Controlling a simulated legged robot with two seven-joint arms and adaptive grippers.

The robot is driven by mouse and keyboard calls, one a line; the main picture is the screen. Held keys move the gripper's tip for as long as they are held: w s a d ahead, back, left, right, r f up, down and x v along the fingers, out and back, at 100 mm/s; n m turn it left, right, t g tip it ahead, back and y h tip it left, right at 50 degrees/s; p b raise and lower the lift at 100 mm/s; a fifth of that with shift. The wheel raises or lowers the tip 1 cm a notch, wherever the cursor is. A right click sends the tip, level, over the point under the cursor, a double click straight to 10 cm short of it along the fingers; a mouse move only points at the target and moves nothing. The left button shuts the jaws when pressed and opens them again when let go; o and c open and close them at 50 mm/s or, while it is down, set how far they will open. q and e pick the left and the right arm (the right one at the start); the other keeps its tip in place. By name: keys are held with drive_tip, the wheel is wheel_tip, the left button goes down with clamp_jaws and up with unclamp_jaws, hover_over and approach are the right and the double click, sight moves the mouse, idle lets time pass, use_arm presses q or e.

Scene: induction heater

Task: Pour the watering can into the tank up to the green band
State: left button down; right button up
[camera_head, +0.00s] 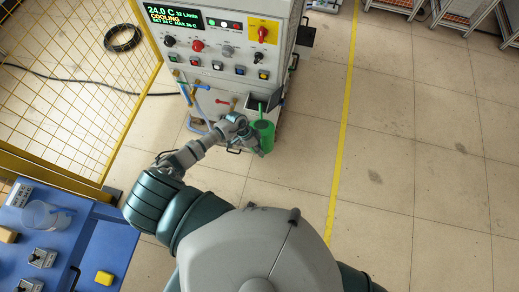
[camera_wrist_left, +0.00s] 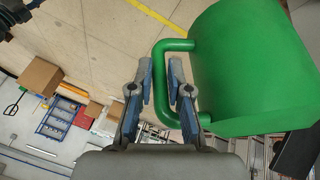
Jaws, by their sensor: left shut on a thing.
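The green watering can (camera_head: 264,136) is in front of the heater cabinet, beside its lower right corner. My left gripper (camera_head: 243,131) is shut on its handle; in the left wrist view the handle bar (camera_wrist_left: 163,85) runs between the two fingers (camera_wrist_left: 161,78), with the can body (camera_wrist_left: 250,70) to the right. The can's thin spout reaches up to a dark open box (camera_head: 280,101) on the cabinet front, which looks like the tank's filler. I cannot tell whether water is flowing, and I cannot make out the green band. My right gripper is out of view.
The heater cabinet (camera_head: 218,47) has a lit display (camera_head: 173,16) reading 24.0 C and COOLING, plus knobs and hoses. A yellow mesh fence (camera_head: 75,60) stands left. A blue bench (camera_head: 35,245) with a clear beaker (camera_head: 45,215) is lower left. Floor to the right is clear.

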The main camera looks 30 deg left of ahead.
use_arm(q)
drive_tip(key=shift+w+r, duration=0.2)
drive_tip(key=shift+r, duration=0.1)
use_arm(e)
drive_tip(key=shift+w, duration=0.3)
use_arm(q)
drive_tip(key=shift+r, duration=0.1)
idle(0.5)
drive_tip(key=shift+r, duration=0.1)
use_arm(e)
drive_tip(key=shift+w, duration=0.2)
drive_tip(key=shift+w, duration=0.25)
use_arm(q)
drive_tip(key=shift+r+b, duration=0.15)
drive_tip(key=shift+b, duration=0.15)
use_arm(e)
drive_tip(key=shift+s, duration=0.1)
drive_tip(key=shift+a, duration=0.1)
use_arm(q)
drive_tip(key=shift+r, duration=0.1)
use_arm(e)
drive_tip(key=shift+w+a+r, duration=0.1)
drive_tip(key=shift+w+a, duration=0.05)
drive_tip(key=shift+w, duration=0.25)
